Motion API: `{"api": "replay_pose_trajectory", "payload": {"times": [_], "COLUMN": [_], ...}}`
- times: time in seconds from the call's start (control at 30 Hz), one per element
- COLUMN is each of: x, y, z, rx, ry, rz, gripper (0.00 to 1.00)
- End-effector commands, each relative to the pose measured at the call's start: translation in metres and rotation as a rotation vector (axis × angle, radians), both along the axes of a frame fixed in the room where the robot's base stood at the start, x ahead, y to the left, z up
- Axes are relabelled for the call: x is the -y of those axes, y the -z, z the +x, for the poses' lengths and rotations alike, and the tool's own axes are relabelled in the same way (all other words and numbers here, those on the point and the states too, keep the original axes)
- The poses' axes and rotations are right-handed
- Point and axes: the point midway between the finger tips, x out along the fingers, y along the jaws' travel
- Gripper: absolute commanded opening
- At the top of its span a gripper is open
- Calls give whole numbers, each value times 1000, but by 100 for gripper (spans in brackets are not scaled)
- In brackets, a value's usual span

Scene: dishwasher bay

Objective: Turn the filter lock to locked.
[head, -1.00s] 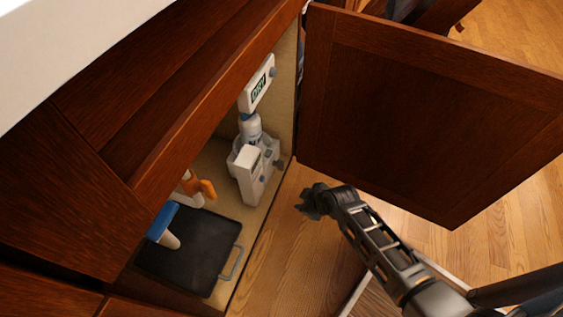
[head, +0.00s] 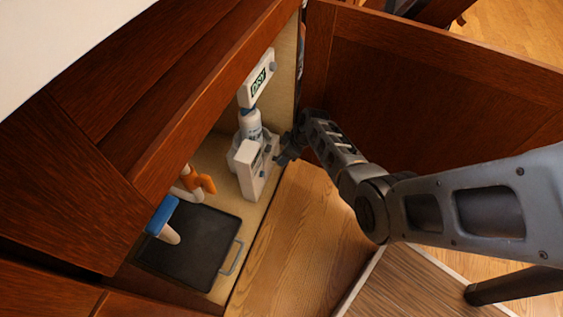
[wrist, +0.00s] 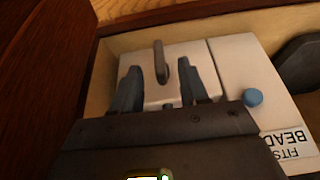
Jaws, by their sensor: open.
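A white filter housing (head: 249,168) stands in the open cabinet, below a bottle. In the wrist view its pale face (wrist: 190,52) carries a grey lever (wrist: 158,58), which looks like the filter lock. The lever points nearly straight up in that picture, with a slight lean. My gripper (wrist: 160,70) is open, with one finger on each side of the lever and visible gaps. In the head view my gripper (head: 285,154) is at the housing's right side. The lever cannot be made out there. I cannot read any lock marking.
A panel reading "DRY" (head: 258,80) is above the white bottle (head: 251,126). A black tray (head: 200,247), an orange-handled item (head: 200,181) and a blue-handled item (head: 163,216) are lower left. The open door (head: 430,95) is right. A blue knob (wrist: 252,97) is beside my fingers.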

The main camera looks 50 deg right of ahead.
Motion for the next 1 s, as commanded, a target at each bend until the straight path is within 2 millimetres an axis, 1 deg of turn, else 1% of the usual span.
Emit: {"api": "replay_pose_trajectory", "payload": {"times": [0.03, 0.2, 0.37, 0.63, 0.67, 1.0], "x": [-1, -4, -5, -5, -5, -5], "y": [13, 30, 36, 36, 36, 36], "z": [3, 10, 14, 14, 14, 14], "rx": [-2, -1, 0, 0, 0, 0], "ry": [-1, 0, 0, 0, 0, 0], "rz": [1, 1, -1, -1, -1, -1], "gripper": [44, 44, 44, 44, 42, 9]}}
